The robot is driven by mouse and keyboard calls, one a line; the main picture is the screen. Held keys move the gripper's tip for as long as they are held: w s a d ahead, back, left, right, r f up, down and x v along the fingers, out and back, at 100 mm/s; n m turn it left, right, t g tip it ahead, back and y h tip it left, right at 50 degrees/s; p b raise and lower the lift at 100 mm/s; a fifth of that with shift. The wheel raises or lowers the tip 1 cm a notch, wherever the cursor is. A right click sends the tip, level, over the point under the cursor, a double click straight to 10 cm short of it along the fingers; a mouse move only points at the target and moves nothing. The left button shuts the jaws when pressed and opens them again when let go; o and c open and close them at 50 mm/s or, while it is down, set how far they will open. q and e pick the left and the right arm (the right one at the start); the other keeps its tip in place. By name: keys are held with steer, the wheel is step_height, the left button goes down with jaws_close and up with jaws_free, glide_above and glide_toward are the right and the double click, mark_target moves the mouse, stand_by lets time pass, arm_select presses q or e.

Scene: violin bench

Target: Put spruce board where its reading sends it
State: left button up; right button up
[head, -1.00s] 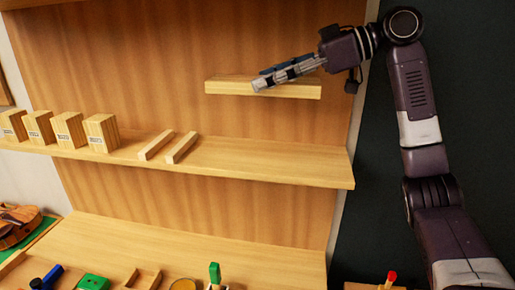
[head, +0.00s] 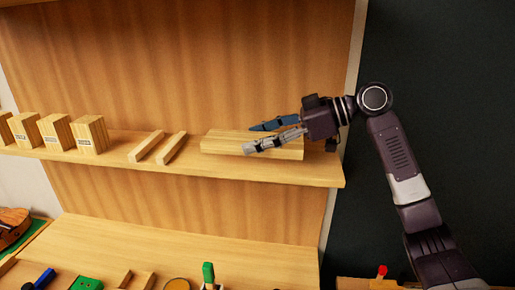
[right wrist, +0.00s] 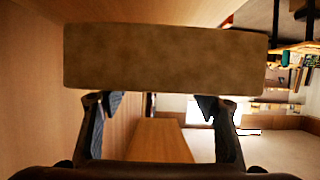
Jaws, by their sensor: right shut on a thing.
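The pale spruce board (head: 222,144) is at the right end of the wooden shelf (head: 230,172), long side along the shelf. My right gripper (head: 251,138) reaches in from the right and is shut on the board. In the right wrist view, the board (right wrist: 165,57) spans the space beyond the fingertips, one finger toward each side. The board looks level and very low over the shelf; I cannot tell whether it touches. My left gripper is not in view.
Two thin wooden strips (head: 146,146) lie on the shelf left of the board. Several labelled wooden blocks (head: 88,135) stand farther left. Below is a bench (head: 180,247) with a green block (head: 87,284), a green-handled tool (head: 208,272) and a violin (head: 12,226) at left.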

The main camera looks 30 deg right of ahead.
step_height(320, 180, down, 3)
steer(key=shift+r+p, duration=0.1)
steer(key=shift+p, duration=0.2)
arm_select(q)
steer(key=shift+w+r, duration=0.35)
arm_select(e)
steer(key=shift+f, duration=0.2)
steer(key=shift+f, duration=0.1)
steer(key=o, duration=1.3)
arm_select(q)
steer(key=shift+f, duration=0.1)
arm_select(e)
steer(key=shift+o, duration=0.2)
